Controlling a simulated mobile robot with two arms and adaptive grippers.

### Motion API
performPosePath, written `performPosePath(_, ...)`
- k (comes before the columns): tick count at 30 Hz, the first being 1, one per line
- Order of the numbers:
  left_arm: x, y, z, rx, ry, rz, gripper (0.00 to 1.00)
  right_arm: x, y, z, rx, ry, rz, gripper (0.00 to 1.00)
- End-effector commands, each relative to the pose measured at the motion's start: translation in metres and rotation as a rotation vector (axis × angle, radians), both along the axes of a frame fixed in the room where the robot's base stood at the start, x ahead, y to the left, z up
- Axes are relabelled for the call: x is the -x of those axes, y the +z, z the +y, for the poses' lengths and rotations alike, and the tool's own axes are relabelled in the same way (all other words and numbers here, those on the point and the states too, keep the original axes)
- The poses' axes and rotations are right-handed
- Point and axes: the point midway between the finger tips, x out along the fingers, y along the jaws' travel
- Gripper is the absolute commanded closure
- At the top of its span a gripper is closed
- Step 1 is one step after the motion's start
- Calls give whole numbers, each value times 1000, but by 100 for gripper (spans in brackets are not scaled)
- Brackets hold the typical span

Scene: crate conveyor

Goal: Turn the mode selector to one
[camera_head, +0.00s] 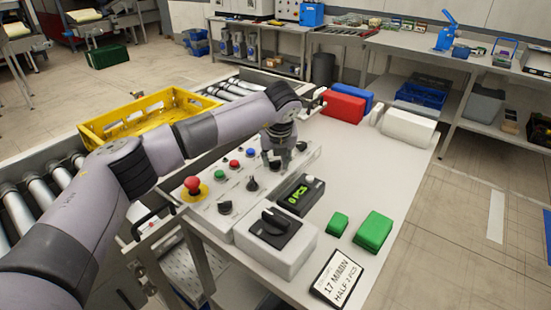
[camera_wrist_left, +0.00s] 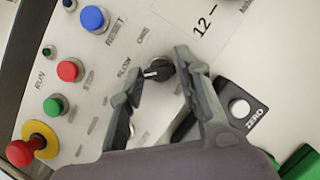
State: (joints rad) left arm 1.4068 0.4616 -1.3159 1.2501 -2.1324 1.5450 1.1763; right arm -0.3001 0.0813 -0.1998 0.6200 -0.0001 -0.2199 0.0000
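The mode selector is a small black knob (camera_wrist_left: 157,68) with a white pointer line, on the light control panel (camera_wrist_left: 100,100). In the left wrist view the pointer lies towards the left, on the side of the word that reads like FLOW; ONE is printed above the knob. My left gripper (camera_wrist_left: 160,72) is open, with one fingertip on each side of the knob; I cannot tell if they touch it. In the head view my left gripper (camera_head: 275,163) is over the panel (camera_head: 240,222) and hides the selector. My right gripper is not in view.
A red emergency stop (camera_head: 193,185), a green button (camera_head: 219,174), a red button (camera_head: 234,164) and a blue button (camera_head: 251,153) line the panel. A counter (camera_head: 299,195), a big rotary switch (camera_head: 274,225) and green blocks (camera_head: 373,231) stand nearby. A yellow crate (camera_head: 100,132) is behind my arm.

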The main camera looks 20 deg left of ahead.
Motion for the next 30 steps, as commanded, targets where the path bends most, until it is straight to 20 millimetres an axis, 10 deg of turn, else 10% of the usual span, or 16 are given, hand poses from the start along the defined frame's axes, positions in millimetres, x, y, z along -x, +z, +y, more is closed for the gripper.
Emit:
performPosePath(13,0,0,0,0,0,0,100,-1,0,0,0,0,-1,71)
performPosePath(30,0,-2,3,2,-207,-3,100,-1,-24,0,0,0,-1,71)
